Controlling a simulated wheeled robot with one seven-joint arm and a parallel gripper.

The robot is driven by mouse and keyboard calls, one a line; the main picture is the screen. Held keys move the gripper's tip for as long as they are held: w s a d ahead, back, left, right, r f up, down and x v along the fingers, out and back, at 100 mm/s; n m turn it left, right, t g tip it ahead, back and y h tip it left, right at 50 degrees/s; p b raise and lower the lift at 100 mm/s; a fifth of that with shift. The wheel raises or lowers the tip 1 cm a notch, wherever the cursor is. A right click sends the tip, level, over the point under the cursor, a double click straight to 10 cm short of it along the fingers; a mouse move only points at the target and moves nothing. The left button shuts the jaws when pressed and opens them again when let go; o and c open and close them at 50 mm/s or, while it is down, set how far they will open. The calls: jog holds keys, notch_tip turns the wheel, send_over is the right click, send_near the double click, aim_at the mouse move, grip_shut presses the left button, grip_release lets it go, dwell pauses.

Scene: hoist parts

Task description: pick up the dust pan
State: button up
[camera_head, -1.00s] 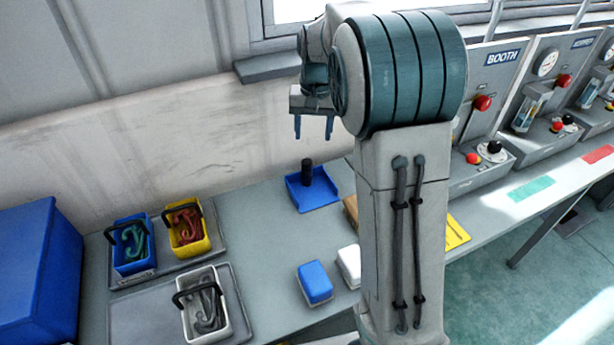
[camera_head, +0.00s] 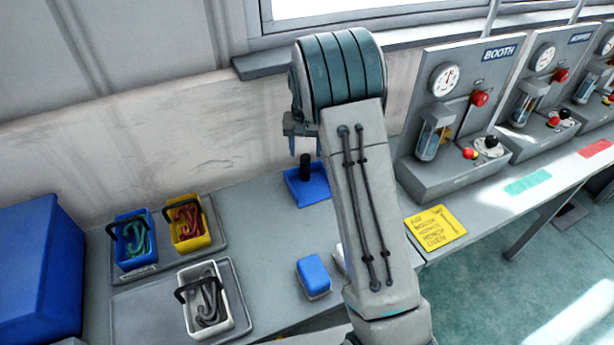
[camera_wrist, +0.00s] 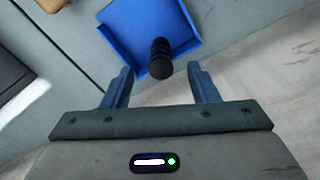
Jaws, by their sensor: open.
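The blue dust pan (camera_head: 311,190) lies on the grey table near the back wall, with its black handle (camera_head: 305,166) standing up. In the wrist view the dust pan (camera_wrist: 125,30) is at the top middle, and its dark ribbed handle (camera_wrist: 160,60) shows just beyond and between my fingertips. My gripper (camera_head: 305,150) is above the dust pan, partly hidden by my arm in the head view. In the wrist view my gripper (camera_wrist: 160,80) is open, its two blue fingers apart with nothing held.
A blue block (camera_head: 314,277) lies on the table in front. Blue, yellow (camera_head: 188,224) and white (camera_head: 205,300) bins with hooks stand on trays at left. Gauge panels (camera_head: 460,110) and a yellow sign (camera_head: 435,228) are at right. The wall is close behind the dust pan.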

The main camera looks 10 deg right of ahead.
aim_at(305, 157)
jog(key=shift+w+f+p, duration=0.2)
jog(key=shift+f+p, duration=0.1)
jog(key=shift+f, duration=0.95)
jog(key=shift+w+f+p, duration=0.2)
jog(key=shift+f+p, duration=0.1)
jog(key=shift+f, duration=0.95)
grip_shut()
